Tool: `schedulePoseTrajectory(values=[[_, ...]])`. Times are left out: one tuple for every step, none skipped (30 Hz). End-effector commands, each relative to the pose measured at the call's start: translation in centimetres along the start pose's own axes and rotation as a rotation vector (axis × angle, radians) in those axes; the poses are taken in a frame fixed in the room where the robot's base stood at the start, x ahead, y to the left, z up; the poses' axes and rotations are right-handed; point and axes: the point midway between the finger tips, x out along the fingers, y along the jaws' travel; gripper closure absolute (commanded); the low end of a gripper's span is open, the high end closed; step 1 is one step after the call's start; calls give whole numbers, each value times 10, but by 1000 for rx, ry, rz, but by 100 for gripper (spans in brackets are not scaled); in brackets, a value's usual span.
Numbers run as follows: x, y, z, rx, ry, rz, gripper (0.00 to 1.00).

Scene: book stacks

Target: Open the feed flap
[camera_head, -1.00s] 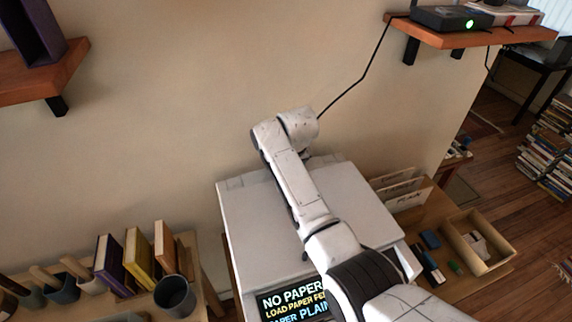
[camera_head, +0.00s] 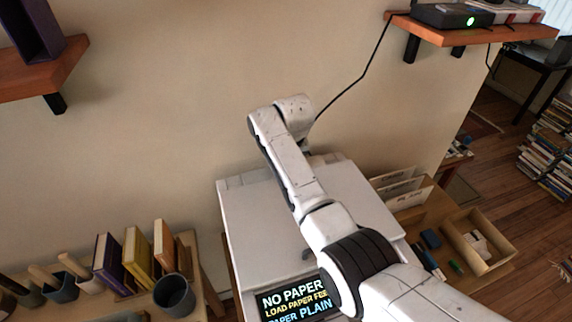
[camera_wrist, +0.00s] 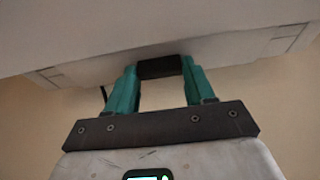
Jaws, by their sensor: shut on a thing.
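The white printer (camera_head: 262,232) stands against the wall in the head view, with my arm crossing over its top. Its lit screen (camera_head: 297,299) reads "NO PAPER", with a load-paper line and "PAPER PLAIN" below. In the wrist view, my gripper (camera_wrist: 160,74) has two teal fingers shut on a dark tab (camera_wrist: 160,66) at the edge of a pale panel (camera_wrist: 226,46). I cannot tell for sure whether this panel is the feed flap. In the head view the gripper is hidden behind my arm and the printer's back edge.
Books (camera_head: 138,262) and a dark cup (camera_head: 174,295) stand on the left table. Paper sorters (camera_head: 403,190) and an open box (camera_head: 482,243) are at right. A wall shelf (camera_head: 470,36) holds a black device; its cable (camera_head: 362,78) runs down behind my wrist.

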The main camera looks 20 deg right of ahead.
Motion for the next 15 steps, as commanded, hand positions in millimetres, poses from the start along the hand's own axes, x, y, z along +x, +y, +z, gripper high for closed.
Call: schedulePoseTrajectory(values=[[1, 0, -4, -1, -21, 0, 77], [2, 0, -4, -1, -39, 0, 77], [2, 0, -5, -1, -57, -1, 77], [2, -1, -6, -1, -72, -1, 77], [3, -1, -6, -2, -86, -1, 77], [3, -1, -8, -2, -102, -1, 77], [3, -1, -8, -2, -115, -1, 77], [3, -1, -9, -3, -127, -2, 77], [4, -2, -10, -5, -140, -4, 77], [5, -3, -10, -6, -148, -5, 77], [5, -4, -11, -8, -157, -5, 78], [5, -5, -12, -10, -167, -6, 77], [5, -6, -13, -12, -174, -7, 77], [6, -6, -14, -13, -180, -9, 77], [6, -8, -15, -15, -187, -9, 77]])
